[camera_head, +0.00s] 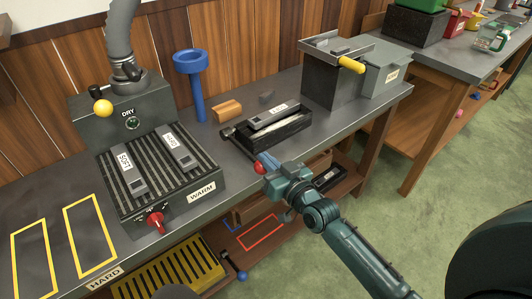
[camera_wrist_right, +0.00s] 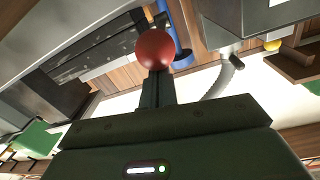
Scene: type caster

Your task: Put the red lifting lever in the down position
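The red lifting lever shows as a red ball knob (camera_head: 259,167) at the front edge of the table, beside the black slotted box (camera_head: 290,134). My right gripper (camera_head: 267,160) is right at the knob, its blue fingers close together and pointing toward the table. In the right wrist view the red knob (camera_wrist_right: 155,49) covers the tips of my dark fingers (camera_wrist_right: 157,88), which look shut. I cannot tell whether they touch or pinch the lever. The lever's rod is mostly hidden. My left gripper is not in view.
A grey machine with ribbed slots (camera_head: 165,180), a red dial (camera_head: 155,221) and a yellow knob (camera_head: 103,108) stands at left. A blue funnel stand (camera_head: 195,85) and a wooden block (camera_head: 227,110) are behind. A grey box (camera_head: 340,85) with a yellow handle (camera_head: 351,65) stands right.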

